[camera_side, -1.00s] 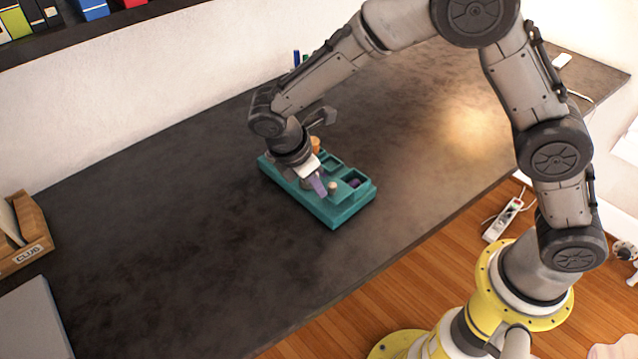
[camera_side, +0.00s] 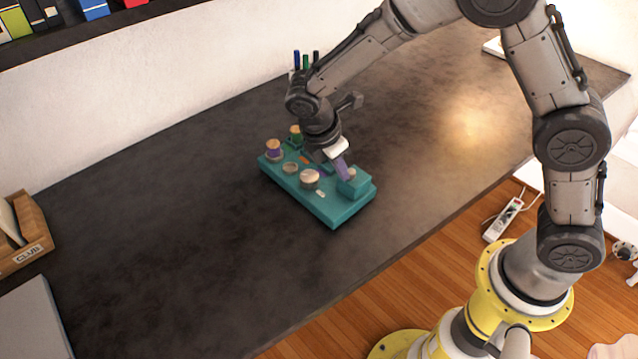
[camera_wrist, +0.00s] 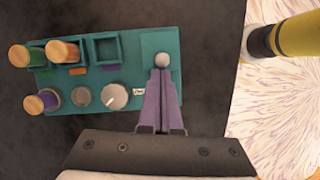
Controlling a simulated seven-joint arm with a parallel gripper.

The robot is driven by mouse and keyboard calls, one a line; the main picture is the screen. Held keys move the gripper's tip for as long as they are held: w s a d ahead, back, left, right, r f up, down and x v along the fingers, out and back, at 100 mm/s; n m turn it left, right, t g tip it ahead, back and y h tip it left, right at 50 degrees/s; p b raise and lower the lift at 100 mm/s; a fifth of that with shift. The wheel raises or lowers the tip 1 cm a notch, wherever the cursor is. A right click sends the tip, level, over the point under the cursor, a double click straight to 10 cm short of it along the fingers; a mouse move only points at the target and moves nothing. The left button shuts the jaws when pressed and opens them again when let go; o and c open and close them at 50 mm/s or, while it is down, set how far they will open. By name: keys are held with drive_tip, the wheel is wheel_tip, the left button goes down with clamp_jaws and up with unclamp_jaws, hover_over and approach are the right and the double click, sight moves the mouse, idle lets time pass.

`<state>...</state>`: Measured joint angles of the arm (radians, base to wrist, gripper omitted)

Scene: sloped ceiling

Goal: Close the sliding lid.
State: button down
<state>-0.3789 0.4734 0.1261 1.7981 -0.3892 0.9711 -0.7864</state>
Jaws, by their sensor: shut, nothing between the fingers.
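The teal box (camera_side: 335,212) lies on the dark table, with the sliding lid (camera_side: 356,187) at its right end. The lid is a flat teal panel in the wrist view (camera_wrist: 150,42) and bears a round pale knob (camera_wrist: 162,60). No opening shows at the lid's place in the side view. My gripper (camera_side: 346,175) is shut and empty. Its purple fingertips (camera_wrist: 161,71) are right at the knob, on its near side in the wrist view; whether they touch cannot be told. The fingers hide part of the box's near right area.
Beside the lid is an open square compartment (camera_wrist: 106,50). Wooden-topped pegs (camera_wrist: 62,52) stand at the box's left, and a white-marked dial (camera_wrist: 115,97) sits in front. A pen holder stands behind my wrist.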

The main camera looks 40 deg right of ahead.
drive_tip(key=shift+d, duration=0.1)
drive_tip(key=a, duration=0.3)
drive_tip(key=a+r, duration=0.1)
drive_tip(key=shift+w+a, duration=0.3)
drive_tip(key=shift+w, duration=0.1)
drive_tip(key=v, duration=0.8)
drive_tip(key=d+r+m+t, duration=0.1)
drive_tip(key=d+r+m, duration=0.1)
drive_tip(key=d+r, duration=0.45)
drive_tip(key=s+d+r+m+t+y, duration=0.2)
drive_tip(key=s+d+r+m, duration=0.2)
drive_tip(key=s+d+r, duration=0.5)
drive_tip(key=s+f+m+t+y, duration=0.1)
drive_tip(key=s+f+m, duration=0.2)
drive_tip(key=s+m, duration=0.2)
drive_tip(key=s+f+m+t+y, duration=0.1)
drive_tip(key=s+f+m, duration=0.3)
drive_tip(key=s, duration=0.5)
drive_tip(key=shift+s+m+t, duration=0.3)
drive_tip(key=shift+m+t, duration=0.3)
drive_tip(key=shift+m, duration=0.1)
